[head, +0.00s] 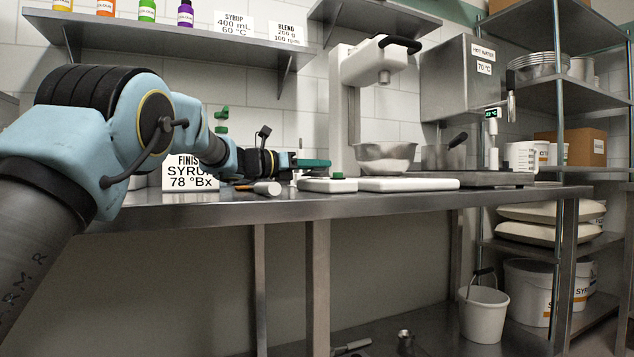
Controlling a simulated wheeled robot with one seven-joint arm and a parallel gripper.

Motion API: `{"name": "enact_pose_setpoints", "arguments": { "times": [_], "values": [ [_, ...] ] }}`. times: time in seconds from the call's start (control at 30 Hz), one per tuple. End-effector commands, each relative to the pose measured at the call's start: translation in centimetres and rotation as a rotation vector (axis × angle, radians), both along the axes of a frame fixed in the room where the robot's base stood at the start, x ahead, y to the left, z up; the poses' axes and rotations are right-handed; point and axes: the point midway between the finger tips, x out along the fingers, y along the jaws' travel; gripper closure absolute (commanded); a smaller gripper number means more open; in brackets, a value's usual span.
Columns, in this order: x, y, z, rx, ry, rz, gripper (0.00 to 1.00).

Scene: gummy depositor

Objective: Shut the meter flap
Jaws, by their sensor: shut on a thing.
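My arm reaches from the left over the steel counter (420,203). My gripper (294,161) is at its end, a little above the counter, pointing right. It is shut on a small dark teal bar-shaped thing (315,163) that sticks out to the right. I cannot tell whether this is the meter, and no flap can be made out at this size. A small tool with a pale rounded end (268,188) lies on the counter below my gripper.
Right of my gripper are flat white slabs (408,184), a mixer (345,100) with a steel bowl (385,158), and the hot water unit (460,80). A syrup sign (190,183) stands behind my arm. A shelf (160,30) with bottles hangs above.

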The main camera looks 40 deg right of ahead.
Motion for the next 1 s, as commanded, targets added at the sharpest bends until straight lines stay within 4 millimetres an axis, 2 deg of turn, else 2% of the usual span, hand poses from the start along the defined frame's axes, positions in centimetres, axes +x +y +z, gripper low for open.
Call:
{"name": "enact_pose_setpoints", "arguments": {
  "times": [0.03,0.33,0.77,0.8,1.0],
  "values": [
    [-0.12,-0.01,-0.66,-0.006,-0.02,-0.001,1.0],
    [-0.31,0.06,-0.63,-0.025,-0.093,-0.001,1.0],
    [-0.31,0.06,-0.49,-0.028,-0.101,-0.001,1.0],
    [-0.31,0.06,-0.49,-0.028,-0.101,-0.001,0.84],
    [-0.3,0.05,-0.49,-0.027,-0.1,-0.001,0.62]
  ]
}}
